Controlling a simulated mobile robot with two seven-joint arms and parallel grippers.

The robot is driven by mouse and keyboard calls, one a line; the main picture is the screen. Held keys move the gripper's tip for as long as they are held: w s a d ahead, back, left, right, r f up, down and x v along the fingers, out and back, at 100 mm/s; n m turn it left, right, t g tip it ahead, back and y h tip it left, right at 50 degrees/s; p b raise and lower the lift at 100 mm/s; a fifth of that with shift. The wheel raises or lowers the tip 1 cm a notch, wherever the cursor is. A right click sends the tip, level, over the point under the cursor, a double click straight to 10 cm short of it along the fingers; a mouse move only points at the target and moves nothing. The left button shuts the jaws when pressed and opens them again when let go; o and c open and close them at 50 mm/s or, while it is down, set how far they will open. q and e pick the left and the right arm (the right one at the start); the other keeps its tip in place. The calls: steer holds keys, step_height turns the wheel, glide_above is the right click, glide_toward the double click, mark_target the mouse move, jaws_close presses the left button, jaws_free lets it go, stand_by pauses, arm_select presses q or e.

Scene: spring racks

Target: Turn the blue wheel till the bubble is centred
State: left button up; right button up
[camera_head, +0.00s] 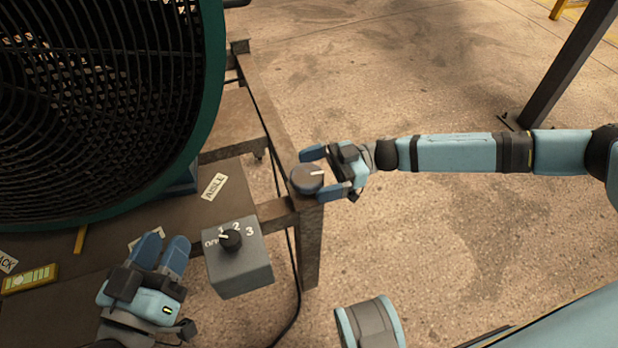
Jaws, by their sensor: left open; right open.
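The blue-grey wheel (306,180) with a white line on its face sits on top of the table's corner post. My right gripper (313,174) is open, with one finger on the far side of the wheel and one on the near side; I cannot tell whether they touch it. A yellow level (30,279) with a greenish window lies on the tabletop at the left edge. A pale round spot, perhaps the bubble, shows left of the window's middle. My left gripper (166,240) is open and empty over the table's near edge, right of the level.
A big green-rimmed fan (213,90) fills the upper left of the table (120,240). A grey switch box (240,274) with a black knob stands between my grippers. An AISLE label (214,187) lies behind it. The floor at right is mostly open; a dark post (565,70) stands there.

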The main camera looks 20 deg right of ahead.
arm_select(q)
steer(key=shift+f, duration=0.4)
arm_select(e)
steer(key=shift+a, duration=0.9)
steer(key=shift+c, duration=0.2)
